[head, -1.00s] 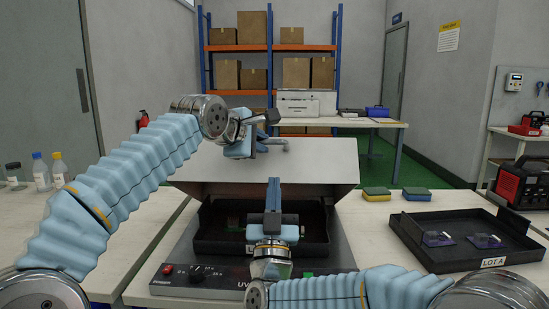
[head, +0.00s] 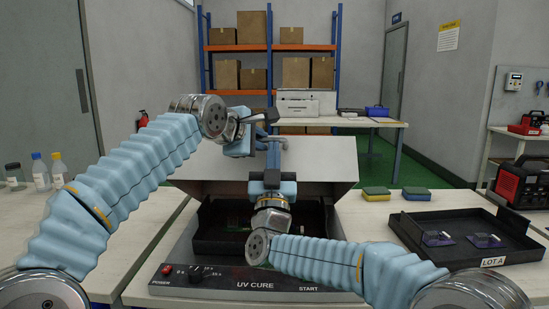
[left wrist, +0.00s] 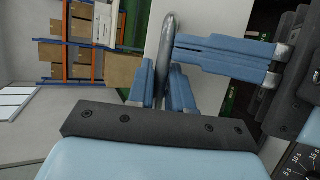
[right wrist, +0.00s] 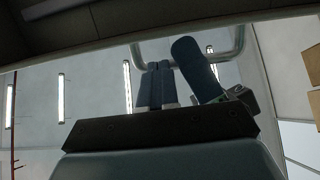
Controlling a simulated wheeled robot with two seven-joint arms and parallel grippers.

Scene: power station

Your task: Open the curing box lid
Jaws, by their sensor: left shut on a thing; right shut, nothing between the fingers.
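The curing box (head: 240,288) stands on the bench with its grey lid (head: 325,160) raised and tilted, the opening facing me. My left gripper (head: 246,143) is shut on the metal lid handle (left wrist: 166,55) at the lid's upper edge. My right gripper (head: 273,150) is shut and empty, pointing up in front of the lid beside the left gripper. In the left wrist view its fingers (left wrist: 225,60) reach close to the handle. In the right wrist view the handle bar (right wrist: 225,50) passes just beyond the right fingertips (right wrist: 158,75); I cannot tell whether they touch.
A black tray (head: 215,245) lies inside the box, partly hidden by my right arm. Right of the box are two sponges (head: 376,193) and a LOT A tray (head: 440,262) holding purple pieces. Bottles (head: 40,172) stand at far left.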

